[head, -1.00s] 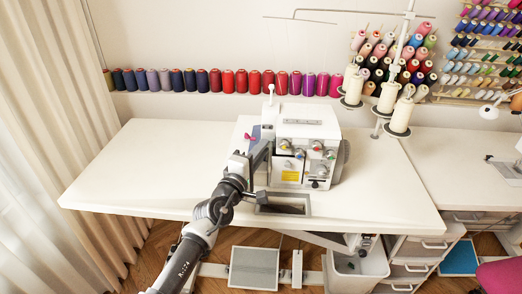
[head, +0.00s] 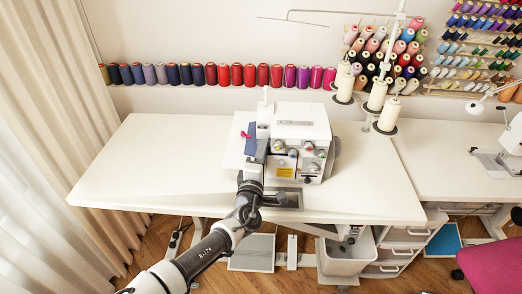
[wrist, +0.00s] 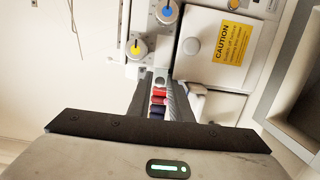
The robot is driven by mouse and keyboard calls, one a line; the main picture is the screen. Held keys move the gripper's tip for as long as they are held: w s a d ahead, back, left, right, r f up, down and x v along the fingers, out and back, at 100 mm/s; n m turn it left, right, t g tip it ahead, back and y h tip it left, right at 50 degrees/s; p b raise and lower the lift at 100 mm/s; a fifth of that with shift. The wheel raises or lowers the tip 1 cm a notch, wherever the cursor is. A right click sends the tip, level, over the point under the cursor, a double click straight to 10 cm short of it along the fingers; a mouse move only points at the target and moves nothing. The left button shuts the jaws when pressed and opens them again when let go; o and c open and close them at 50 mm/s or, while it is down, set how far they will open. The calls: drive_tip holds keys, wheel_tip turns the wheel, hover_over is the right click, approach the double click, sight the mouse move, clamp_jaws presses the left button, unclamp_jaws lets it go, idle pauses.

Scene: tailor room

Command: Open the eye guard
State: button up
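The white sewing machine (head: 301,132) stands on the table, with dials and a yellow label on its front. The label, marked CAUTION (wrist: 232,42), shows large in the wrist view. A blue-grey part (head: 250,140) is at the machine's left side, beside a small pink item; I cannot tell whether it is the eye guard. I cannot make out the eye guard for certain in either view. My gripper (wrist: 160,84) points at the machine's left front, close to it. Its fingers stand apart, with distant coloured spools visible between them and nothing held.
The white table (head: 140,165) is clear to the left and right of the machine. Coloured thread spools (head: 237,75) line the wall behind. Cream cones (head: 376,95) stand on a thread stand at the back right. A white bin (head: 345,257) is under the table.

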drive_tip(key=shift+o, duration=1.1)
drive_tip(key=shift+a, duration=0.1)
drive_tip(key=shift+f, duration=0.1)
